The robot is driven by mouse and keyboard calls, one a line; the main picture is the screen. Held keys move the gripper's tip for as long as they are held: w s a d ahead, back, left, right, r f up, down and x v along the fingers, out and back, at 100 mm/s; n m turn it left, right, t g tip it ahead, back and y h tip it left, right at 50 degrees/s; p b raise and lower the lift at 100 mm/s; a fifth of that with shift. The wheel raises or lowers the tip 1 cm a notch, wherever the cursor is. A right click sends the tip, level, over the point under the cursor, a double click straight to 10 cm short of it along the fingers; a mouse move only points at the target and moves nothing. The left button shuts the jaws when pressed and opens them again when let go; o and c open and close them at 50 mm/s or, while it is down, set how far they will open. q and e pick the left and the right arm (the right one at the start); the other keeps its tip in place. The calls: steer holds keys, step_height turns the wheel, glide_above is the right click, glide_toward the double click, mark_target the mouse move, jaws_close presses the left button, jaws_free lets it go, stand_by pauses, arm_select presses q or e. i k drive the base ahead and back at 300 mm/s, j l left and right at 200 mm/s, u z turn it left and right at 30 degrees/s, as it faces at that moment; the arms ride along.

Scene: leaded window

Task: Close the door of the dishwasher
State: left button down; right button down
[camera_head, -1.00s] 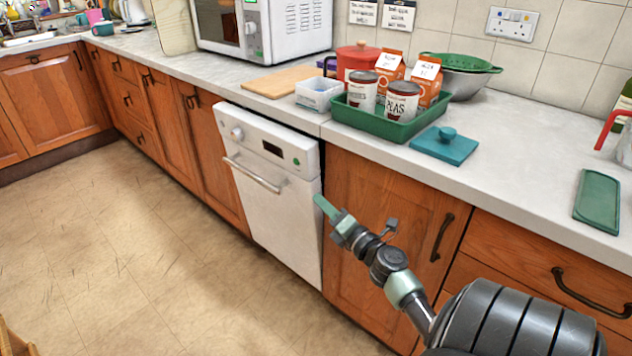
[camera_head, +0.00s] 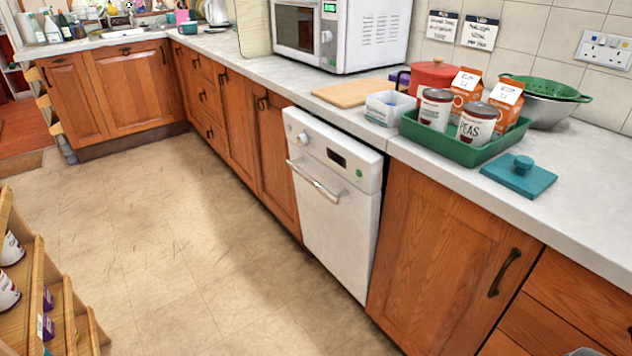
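The white dishwasher (camera_head: 333,218) stands under the counter, left of a wooden cupboard door. Its door is upright, with a silver bar handle (camera_head: 313,183) across the upper part and a control panel (camera_head: 336,158) with a knob above it. A dark line and a narrow side face show along the door's right edge. I cannot tell whether the door is fully flush or slightly ajar. Neither of my grippers is in view. Only a small grey piece, apparently of my arm, shows at the bottom right edge.
The floor (camera_head: 190,240) in front of the dishwasher is clear. A wooden shelf rack (camera_head: 38,290) stands at the lower left. On the counter above are a green tray (camera_head: 452,148) with cans and cartons, a teal lid (camera_head: 520,176) and a microwave (camera_head: 375,35).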

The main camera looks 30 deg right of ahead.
mark_target(338, 209)
steer(key=i+z, duration=0.45)
steer(key=i+j+z, duration=0.15)
steer(key=z, duration=0.25)
steer(key=i, duration=0.1)
